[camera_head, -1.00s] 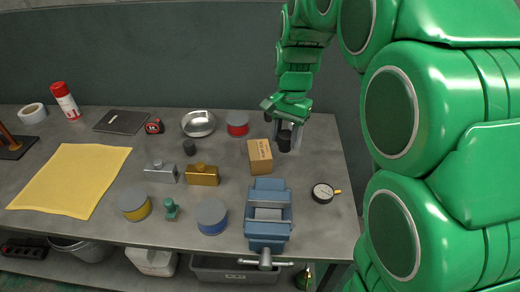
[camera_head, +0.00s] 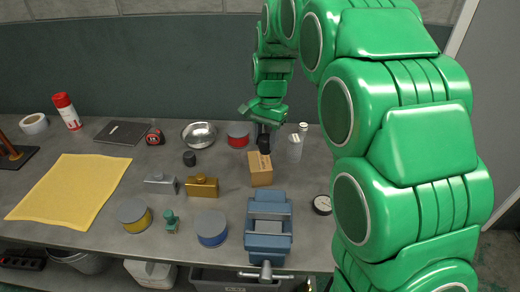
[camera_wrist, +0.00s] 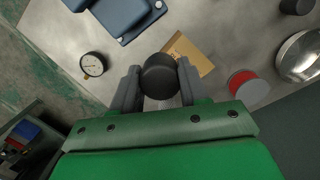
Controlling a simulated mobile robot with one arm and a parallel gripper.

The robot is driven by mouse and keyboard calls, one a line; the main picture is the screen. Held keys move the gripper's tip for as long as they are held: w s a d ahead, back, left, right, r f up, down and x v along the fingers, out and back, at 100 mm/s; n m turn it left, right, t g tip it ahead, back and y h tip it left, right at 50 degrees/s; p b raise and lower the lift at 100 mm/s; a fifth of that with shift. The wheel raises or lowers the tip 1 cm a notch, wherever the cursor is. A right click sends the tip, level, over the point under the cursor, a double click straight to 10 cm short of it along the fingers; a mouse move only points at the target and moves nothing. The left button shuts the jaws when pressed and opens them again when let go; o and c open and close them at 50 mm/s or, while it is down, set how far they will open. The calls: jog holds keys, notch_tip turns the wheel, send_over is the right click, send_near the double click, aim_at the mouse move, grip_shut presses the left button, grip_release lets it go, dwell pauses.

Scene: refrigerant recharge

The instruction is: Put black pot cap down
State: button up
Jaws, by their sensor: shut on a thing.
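My gripper (camera_head: 264,133) is shut on the black pot cap (camera_head: 264,145), a short dark cylinder. In the wrist view the cap (camera_wrist: 159,75) sits between the two grey fingers (camera_wrist: 158,88). In the head view the cap appears just behind the cardboard box, above the table; its exact height is hard to tell. A grey cylindrical pot (camera_head: 294,148) stands to the right of the gripper, apart from it.
The cardboard box (camera_head: 261,170) is close to the cap. A blue vise (camera_head: 268,225) is nearer, a red-sided tin (camera_head: 238,134) behind left, and a gauge (camera_head: 322,205) at right. A small black cylinder (camera_head: 189,158) and metal bowl (camera_head: 199,134) are farther left. Bare table lies between.

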jog(key=w+f, duration=0.2)
jog(key=w+a+f, duration=0.1)
jog(key=w+f, duration=0.1)
jog(key=w+a+f, duration=0.1)
jog(key=w+f, duration=0.1)
jog(key=shift+w+f, duration=0.15)
jog(key=shift+f, duration=1.75)
jog(key=shift+f, duration=0.15)
jog(key=o, duration=1)
jog(key=shift+o, duration=0.2)
notch_tip(320, 180, up, 12)
jog(key=w, duration=0.1)
jog(key=shift+w+d, duration=0.2)
jog(key=shift+d, duration=0.1)
